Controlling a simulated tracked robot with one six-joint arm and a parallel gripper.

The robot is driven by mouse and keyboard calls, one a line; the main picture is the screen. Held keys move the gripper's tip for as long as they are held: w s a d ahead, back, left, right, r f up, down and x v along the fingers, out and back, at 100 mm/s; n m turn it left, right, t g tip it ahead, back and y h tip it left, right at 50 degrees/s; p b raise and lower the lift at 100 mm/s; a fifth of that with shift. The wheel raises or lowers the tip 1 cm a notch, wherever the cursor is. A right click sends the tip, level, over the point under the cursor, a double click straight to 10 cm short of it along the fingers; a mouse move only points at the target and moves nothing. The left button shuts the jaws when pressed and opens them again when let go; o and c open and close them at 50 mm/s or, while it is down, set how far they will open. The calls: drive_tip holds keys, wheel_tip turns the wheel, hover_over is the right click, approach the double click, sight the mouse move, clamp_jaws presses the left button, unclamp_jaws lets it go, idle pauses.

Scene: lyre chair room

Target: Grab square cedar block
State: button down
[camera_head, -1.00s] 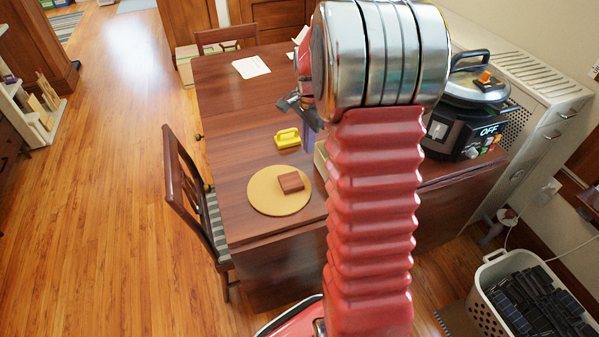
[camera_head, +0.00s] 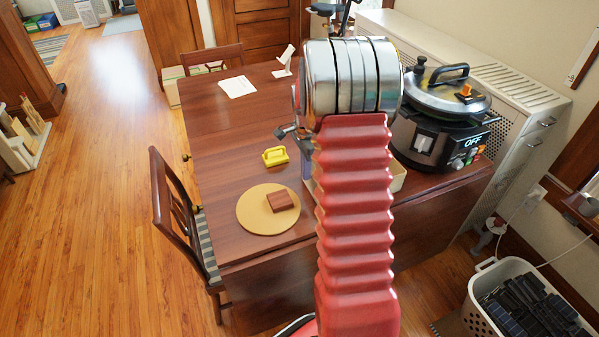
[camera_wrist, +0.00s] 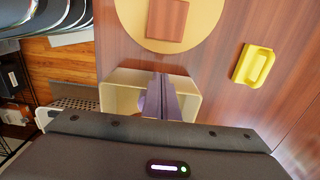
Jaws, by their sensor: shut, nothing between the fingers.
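The square cedar block (camera_head: 281,201) is reddish brown and lies flat on a round tan board (camera_head: 251,223) near the table's front left. It also shows at the top of the wrist view (camera_wrist: 167,20), on the board (camera_wrist: 128,12). My gripper (camera_wrist: 161,84) has purple fingers, close together with nothing between them. They are over a cream open box, apart from the block and board. In the head view my arm hides most of the gripper; a bluish piece of it shows right of the block.
A yellow handled object (camera_head: 275,157) sits on the table (camera_head: 222,130) behind the board. The cream box (camera_head: 398,178) is partly hidden by my arm. A black cooker (camera_head: 440,120) stands at right. A chair (camera_head: 172,205) is at the left edge.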

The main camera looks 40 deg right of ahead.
sight(294, 198)
wheel_tip(294, 198, down, 8)
drive_tip(key=shift+f, duration=0.1)
drive_tip(key=a, duration=0.3)
drive_tip(key=shift+w+a+r, duration=0.15)
drive_tip(key=shift+w+r, duration=0.1)
drive_tip(key=shift+w, duration=0.15)
drive_tip(key=shift+w+a, duration=0.1)
drive_tip(key=shift+a, duration=0.2)
drive_tip(key=shift+a, duration=0.1)
